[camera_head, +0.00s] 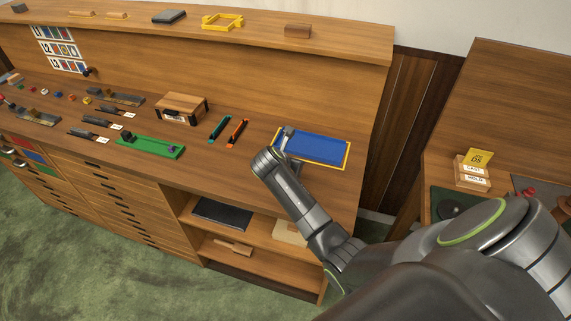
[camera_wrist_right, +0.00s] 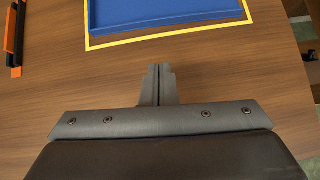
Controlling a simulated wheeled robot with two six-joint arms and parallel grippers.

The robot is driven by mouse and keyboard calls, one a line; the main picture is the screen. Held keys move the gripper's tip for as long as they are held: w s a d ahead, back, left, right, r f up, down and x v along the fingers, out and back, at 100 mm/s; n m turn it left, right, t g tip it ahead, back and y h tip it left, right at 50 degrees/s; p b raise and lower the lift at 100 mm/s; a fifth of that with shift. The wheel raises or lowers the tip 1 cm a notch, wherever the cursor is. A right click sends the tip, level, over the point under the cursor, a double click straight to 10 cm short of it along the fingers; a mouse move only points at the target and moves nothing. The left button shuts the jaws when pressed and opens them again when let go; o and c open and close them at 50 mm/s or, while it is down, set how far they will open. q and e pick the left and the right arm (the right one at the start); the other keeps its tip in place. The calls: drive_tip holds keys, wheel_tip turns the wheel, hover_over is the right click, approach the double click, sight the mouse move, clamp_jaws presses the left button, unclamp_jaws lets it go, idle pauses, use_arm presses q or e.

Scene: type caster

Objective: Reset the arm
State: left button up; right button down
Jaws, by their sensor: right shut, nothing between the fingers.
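My right arm reaches in from the lower right of the head view. In that view its gripper is largely hidden behind the wrist, near the front edge of the blue tray. In the right wrist view my right gripper (camera_wrist_right: 158,70) is shut and empty, with its fingertips together above bare wood. The fingertips stand just short of the yellow outline around the blue tray (camera_wrist_right: 170,14). My left gripper is not in view.
A green tray (camera_head: 150,146), a wooden box (camera_head: 181,107) and orange (camera_head: 237,132) and dark tools lie left of the blue tray. A raised shelf (camera_head: 345,40) runs along the back. A second desk with a labelled wooden block (camera_head: 472,172) stands at right.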

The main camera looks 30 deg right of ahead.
drive_tip(key=v, duration=0.4)
drive_tip(key=shift+s+a, duration=0.1)
drive_tip(key=shift+a, duration=0.1)
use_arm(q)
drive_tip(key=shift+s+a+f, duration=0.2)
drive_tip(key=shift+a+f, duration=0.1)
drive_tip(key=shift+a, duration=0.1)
use_arm(e)
drive_tip(key=shift+a+r, duration=0.1)
drive_tip(key=shift+r, duration=0.1)
drive_tip(key=shift+s, duration=0.1)
